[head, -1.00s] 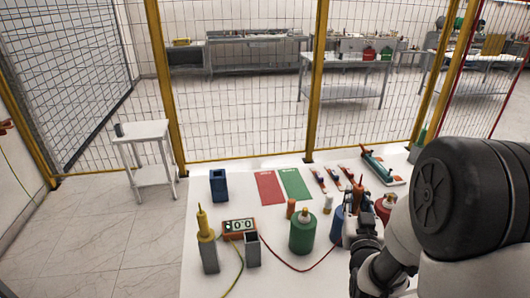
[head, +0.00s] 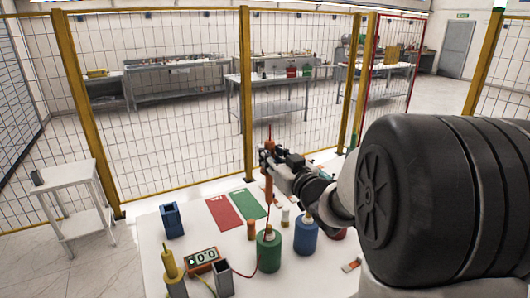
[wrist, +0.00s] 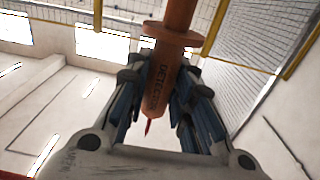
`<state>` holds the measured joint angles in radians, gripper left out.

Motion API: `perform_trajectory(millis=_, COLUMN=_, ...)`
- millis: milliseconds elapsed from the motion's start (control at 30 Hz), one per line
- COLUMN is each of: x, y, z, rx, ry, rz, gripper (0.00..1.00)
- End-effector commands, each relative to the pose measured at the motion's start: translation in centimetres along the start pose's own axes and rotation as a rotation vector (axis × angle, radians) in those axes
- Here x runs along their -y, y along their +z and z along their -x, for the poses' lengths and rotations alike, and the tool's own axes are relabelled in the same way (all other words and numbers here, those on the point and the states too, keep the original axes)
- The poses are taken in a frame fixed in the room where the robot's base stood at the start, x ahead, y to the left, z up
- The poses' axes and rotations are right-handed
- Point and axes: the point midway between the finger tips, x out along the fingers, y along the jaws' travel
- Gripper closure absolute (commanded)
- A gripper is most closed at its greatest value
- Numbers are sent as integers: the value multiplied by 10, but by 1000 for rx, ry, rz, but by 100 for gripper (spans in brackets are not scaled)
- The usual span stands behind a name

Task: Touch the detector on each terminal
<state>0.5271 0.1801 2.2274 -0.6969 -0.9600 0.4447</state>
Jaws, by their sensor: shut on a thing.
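My gripper (head: 268,163) is shut on the orange detector (head: 269,186) and holds it roughly upright in the air, above the back part of the white table. The wrist view shows the detector (wrist: 161,85) between the jaws, with its lettering, collar and a thin red end. The red terminal (head: 338,234) is mostly hidden behind my arm.
A meter (head: 201,259) sits at the front left beside a yellow probe (head: 170,263) in a grey holder. An empty grey holder (head: 224,280) and a blue holder (head: 171,221) stand nearby. Red (head: 225,212) and green (head: 248,203) mats lie flat. A mesh fence closes the back.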

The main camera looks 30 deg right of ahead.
Motion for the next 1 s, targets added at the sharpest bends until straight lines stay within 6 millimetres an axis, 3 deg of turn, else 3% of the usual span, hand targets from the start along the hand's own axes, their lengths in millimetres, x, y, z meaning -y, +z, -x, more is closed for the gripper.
perform_trajectory(millis=367, x=1, y=0, z=1, rx=-2, ry=2, rz=3, gripper=100)
perform_trajectory(millis=1000, x=1, y=44, z=0, rx=0, ry=3, rz=2, gripper=100)
